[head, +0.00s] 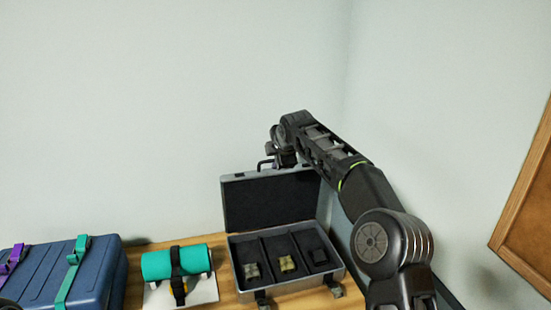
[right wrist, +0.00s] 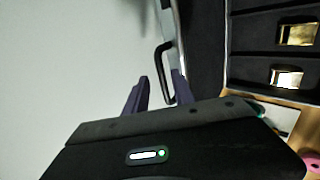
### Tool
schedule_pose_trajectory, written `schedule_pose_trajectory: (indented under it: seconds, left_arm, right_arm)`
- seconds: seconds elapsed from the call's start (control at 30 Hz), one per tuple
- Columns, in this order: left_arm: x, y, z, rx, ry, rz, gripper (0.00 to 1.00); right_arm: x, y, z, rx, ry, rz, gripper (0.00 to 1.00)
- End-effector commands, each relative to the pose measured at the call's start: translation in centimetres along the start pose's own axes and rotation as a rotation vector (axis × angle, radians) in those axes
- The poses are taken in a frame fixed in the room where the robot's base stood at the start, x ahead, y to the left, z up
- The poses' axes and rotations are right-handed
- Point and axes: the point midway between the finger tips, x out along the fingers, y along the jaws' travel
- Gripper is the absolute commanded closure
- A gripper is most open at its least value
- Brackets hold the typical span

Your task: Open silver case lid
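The silver case (head: 296,287) stands on the wooden surface with its lid (head: 268,203) raised nearly upright, showing a dark lining. A black handle (head: 264,164) is on the lid's top edge. My right gripper (head: 284,158) is at the top edge of the lid, beside the handle. In the right wrist view its two dark fingers (right wrist: 158,92) are apart, with the handle (right wrist: 164,72) showing between and beyond them. Whether they touch the handle or lid I cannot tell. My left gripper is not in view.
The case has compartments holding small items (head: 287,264). A teal roll with a black strap (head: 160,265) lies to its left on a white base. A blue case (head: 85,278) with purple and teal straps is farther left. A wall is close behind; a wooden frame (head: 522,210) is at right.

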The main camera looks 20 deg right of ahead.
Motion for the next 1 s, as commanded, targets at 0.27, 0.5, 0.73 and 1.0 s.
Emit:
schedule_pose_trajectory:
  seconds: [0.27, 0.5, 0.73, 1.0]
  left_arm:
    - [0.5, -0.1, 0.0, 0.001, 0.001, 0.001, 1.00]
    - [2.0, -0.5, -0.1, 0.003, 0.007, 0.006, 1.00]
    - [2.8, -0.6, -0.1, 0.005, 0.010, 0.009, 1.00]
    - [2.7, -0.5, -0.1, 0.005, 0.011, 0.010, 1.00]
  right_arm:
    - [-0.6, -0.2, 0.0, 0.000, 0.001, -0.002, 0.69]
    - [-4.1, -0.2, 0.0, 0.000, 0.000, 0.001, 0.69]
    - [-7.2, -0.1, 0.0, 0.000, 0.000, 0.000, 0.69]
    - [-7.7, 0.0, 0.0, 0.000, 0.000, -0.001, 0.69]
